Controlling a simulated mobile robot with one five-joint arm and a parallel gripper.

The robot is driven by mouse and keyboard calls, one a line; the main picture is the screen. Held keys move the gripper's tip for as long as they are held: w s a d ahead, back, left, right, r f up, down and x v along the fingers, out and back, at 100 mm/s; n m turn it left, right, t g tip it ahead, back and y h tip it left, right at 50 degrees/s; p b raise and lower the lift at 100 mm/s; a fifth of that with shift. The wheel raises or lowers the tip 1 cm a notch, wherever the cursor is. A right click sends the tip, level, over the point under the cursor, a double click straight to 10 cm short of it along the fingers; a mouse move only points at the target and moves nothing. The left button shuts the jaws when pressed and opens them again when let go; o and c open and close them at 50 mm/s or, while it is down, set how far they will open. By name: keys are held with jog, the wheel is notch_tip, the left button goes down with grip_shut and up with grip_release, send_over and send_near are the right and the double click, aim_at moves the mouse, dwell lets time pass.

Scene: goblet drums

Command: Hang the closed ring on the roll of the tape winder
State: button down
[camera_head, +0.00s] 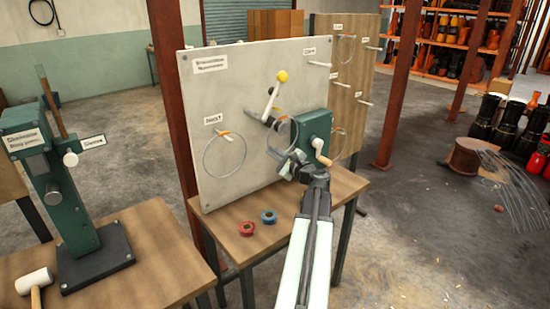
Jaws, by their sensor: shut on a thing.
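The tape winder (313,132) is a green box with a white crank handle, in front of the white board. A dark shaft (258,119) and a lever with a yellow ball (282,76) show to its left. An orange part, possibly the roll (281,117), shows beside the box; I cannot tell for sure. My gripper (284,158) is at the lower left of the green box, shut on a thin grey ring (267,137). The ring stands up around the orange part in the picture; whether it touches or encircles it I cannot tell. My arm and the box hide part of it.
Another thin ring (204,158) hangs from a peg at the board's left. Red (247,228) and blue (268,216) tape rolls lie on the table (222,252). A green press (62,185) and white mallet (35,281) are at left. Red posts (398,85) stand nearby.

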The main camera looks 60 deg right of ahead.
jog(key=shift+w+d+f+b, duration=0.2)
jog(key=shift+w+f+b, duration=0.15)
jog(key=shift+w, duration=0.25)
jog(key=shift+w+d+f+b, duration=0.2)
jog(key=shift+w+f+b, duration=0.1)
jog(key=shift+w, duration=0.25)
jog(key=c, duration=1.5)
grip_release()
jog(key=v, duration=0.7)
jog(key=shift+s+a, duration=0.1)
jog(key=shift+s, duration=0.3)
